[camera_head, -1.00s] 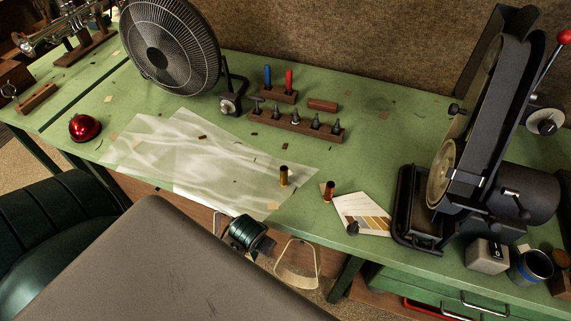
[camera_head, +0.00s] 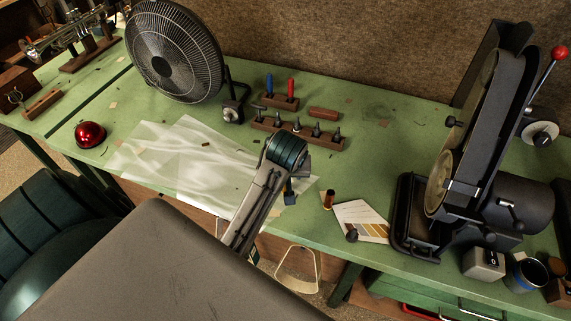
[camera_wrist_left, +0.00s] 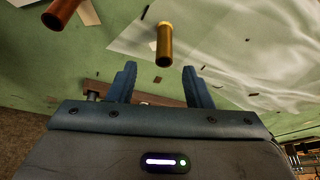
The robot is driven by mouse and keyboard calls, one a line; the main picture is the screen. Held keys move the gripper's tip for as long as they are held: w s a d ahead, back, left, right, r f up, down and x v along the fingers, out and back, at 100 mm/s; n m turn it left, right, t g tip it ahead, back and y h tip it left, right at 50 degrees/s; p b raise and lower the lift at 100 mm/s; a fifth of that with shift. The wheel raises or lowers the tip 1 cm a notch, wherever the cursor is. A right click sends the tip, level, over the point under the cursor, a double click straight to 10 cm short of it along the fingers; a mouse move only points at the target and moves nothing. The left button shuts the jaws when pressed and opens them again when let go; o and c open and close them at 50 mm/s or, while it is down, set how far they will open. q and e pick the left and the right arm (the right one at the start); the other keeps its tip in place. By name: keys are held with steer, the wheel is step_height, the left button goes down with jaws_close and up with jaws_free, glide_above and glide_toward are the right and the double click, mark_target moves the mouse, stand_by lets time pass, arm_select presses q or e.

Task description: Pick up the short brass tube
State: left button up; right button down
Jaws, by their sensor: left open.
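The short brass tube (camera_wrist_left: 164,45) stands on the green bench at the edge of the translucent sheet, seen in the left wrist view. In the head view it is hidden behind my left arm. My left gripper (camera_head: 290,190) is over the front of the bench. In the wrist view its two blue fingers (camera_wrist_left: 160,72) are open and empty, with the tube just beyond the tips and roughly in line with the gap. I cannot tell the exact distance. My right gripper is not in view.
A copper-coloured tube (camera_head: 328,199) stands close by, also in the wrist view (camera_wrist_left: 62,12). A colour card (camera_head: 361,222) with a dark knob lies right of it. A wooden tool rack (camera_head: 298,130) stands behind, a belt grinder (camera_head: 480,150) at right, a fan (camera_head: 175,50) at left.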

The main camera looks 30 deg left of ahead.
arm_select(q)
steer(key=p+x, duration=0.1)
steer(key=x, duration=0.4)
steer(key=shift+a+f, duration=0.1)
steer(key=shift+a+f+p, duration=0.1)
steer(key=shift+f+p, duration=0.15)
steer(key=shift+p, duration=0.1)
steer(key=p+x, duration=0.2)
steer(key=x, duration=0.2)
steer(key=shift+s+a, duration=0.1)
steer(key=shift+f, duration=0.4)
jaws_close()
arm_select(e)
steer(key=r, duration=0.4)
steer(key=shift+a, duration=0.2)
